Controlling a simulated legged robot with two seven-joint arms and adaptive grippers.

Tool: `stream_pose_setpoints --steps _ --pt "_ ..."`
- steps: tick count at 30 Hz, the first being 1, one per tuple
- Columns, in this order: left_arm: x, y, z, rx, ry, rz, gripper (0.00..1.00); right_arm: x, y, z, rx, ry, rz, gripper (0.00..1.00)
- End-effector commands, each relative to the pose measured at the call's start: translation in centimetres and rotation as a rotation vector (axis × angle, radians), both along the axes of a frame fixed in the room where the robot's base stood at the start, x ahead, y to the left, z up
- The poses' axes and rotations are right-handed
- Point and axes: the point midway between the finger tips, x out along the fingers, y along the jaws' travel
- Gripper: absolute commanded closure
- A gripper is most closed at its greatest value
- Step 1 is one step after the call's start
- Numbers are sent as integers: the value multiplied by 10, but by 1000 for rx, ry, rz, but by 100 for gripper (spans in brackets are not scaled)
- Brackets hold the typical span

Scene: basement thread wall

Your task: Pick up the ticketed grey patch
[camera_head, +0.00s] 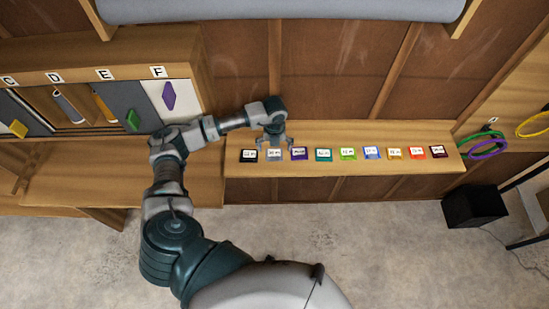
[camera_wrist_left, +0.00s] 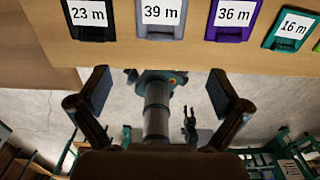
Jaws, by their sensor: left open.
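The grey patch (camera_head: 274,160) with a white ticket lies second from the left in a row of ticketed patches on a wooden shelf (camera_head: 340,187). In the left wrist view the grey patch (camera_wrist_left: 160,33) reads "39 m" and sits at the top centre, partly cut by the frame edge. My left gripper (camera_head: 275,143) is over the grey patch in the head view. In the wrist view its fingers (camera_wrist_left: 157,92) are apart and empty, with the patch beyond them. A small dark claw-like shape (camera_wrist_left: 190,126) there may be my right gripper; its jaws are unclear.
The black "23 m" patch (camera_wrist_left: 90,34) and purple "36 m" patch (camera_wrist_left: 232,33) flank the grey one closely. A teal "16 m" patch (camera_wrist_left: 285,43) and several others continue right. A lettered rack (camera_head: 85,70) stands left; a black box (camera_head: 474,206) is at right.

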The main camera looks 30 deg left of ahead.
Motion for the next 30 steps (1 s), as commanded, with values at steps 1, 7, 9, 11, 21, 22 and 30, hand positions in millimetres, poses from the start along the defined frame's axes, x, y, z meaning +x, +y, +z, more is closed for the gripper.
stream_pose_setpoints --steps 1,7,9,11,21,22,30 --pt "0 0 -14 -1 -1 0 0 0 0 -11 0 0 0 60" --pt "0 1 -28 -3 -2 -1 0 0 1 -19 0 2 -1 60" --pt "0 1 -31 -3 -2 -1 0 0 1 -21 0 2 -2 60" --pt "0 1 -37 -3 -1 -2 0 0 1 -25 0 2 -2 60" --pt "2 1 -80 -3 -2 -1 0 -1 1 -55 1 3 -2 60" --pt "2 1 -80 -3 -2 -1 0 -1 2 -55 1 3 -2 60" --pt "2 1 -77 -3 -2 -1 27 -1 2 -53 1 3 -2 60"
